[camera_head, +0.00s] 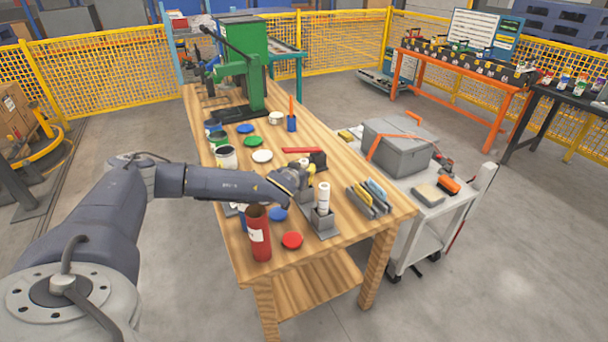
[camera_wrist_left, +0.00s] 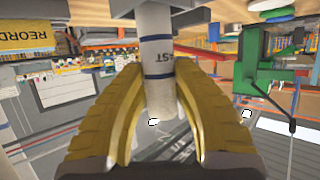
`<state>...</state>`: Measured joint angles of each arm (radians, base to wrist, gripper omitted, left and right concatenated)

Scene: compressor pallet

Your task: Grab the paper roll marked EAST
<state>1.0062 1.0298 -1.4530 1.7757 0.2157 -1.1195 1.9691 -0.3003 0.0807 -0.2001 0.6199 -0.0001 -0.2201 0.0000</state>
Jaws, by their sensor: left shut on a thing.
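A white paper roll (camera_wrist_left: 158,60) with dark blue bands shows between the yellow fingers of my left gripper (camera_wrist_left: 160,78) in the left wrist view. My left gripper (camera_head: 308,172) is shut on this roll. In the head view a white roll (camera_head: 323,197) stands upright in a grey holder (camera_head: 324,222) on the wooden table (camera_head: 343,175), just below the gripper. I cannot tell from the head view whether it is the roll in my fingers. My right gripper is not in view.
A red cylinder (camera_head: 259,234) stands at the table's front edge. A red lid (camera_head: 292,240) and a blue lid (camera_head: 278,215) lie close by. A grey rack with flat items (camera_head: 367,200) is right of the holder. A green press (camera_head: 243,60) stands at the back.

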